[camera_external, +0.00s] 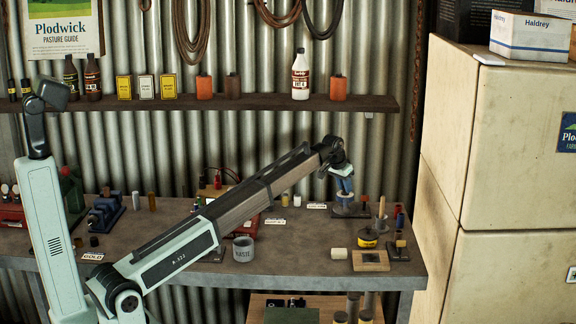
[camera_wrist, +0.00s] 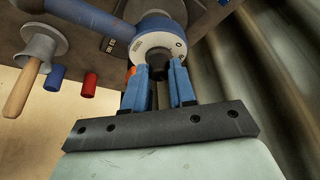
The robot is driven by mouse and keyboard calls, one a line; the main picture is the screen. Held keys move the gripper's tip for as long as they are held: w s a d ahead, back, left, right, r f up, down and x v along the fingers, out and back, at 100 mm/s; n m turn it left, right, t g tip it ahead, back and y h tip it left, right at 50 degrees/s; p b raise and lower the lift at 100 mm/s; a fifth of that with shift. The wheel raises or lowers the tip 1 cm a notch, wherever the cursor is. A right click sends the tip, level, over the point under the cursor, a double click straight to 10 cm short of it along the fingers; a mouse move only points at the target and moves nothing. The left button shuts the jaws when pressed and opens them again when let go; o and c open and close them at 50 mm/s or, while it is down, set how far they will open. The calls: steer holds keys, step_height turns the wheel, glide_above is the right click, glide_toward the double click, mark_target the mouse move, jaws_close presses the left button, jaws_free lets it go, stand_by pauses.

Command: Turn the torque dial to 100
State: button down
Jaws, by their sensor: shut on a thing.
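The torque dial (camera_wrist: 158,42) is a pale round collar with small dark markings, joined to a blue arm, in the upper middle of the wrist view. A dark knob stands out from its centre. The numbers on it are too small to read. My gripper (camera_wrist: 171,75) has its two blue fingers closed on the dark knob, one on each side. In the external view my gripper (camera_external: 344,183) points down at the right end of the bench, over a pale round piece (camera_external: 345,207). The knob is hidden there.
On the bench (camera_external: 300,239) stand a grey WASTE cup (camera_external: 243,249), a yellow tin (camera_external: 367,239) and a wooden block (camera_external: 371,261). A wooden-handled tool (camera_wrist: 24,90) and red and blue cylinders are left of the dial in the wrist view. A cream cabinet (camera_external: 450,130) stands to the right.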

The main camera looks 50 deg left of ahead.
steer(key=c, duration=0.9)
jaws_free()
steer(key=v, duration=0.7)
steer(key=shift+s+r, duration=0.1)
steer(key=shift+r, duration=0.15)
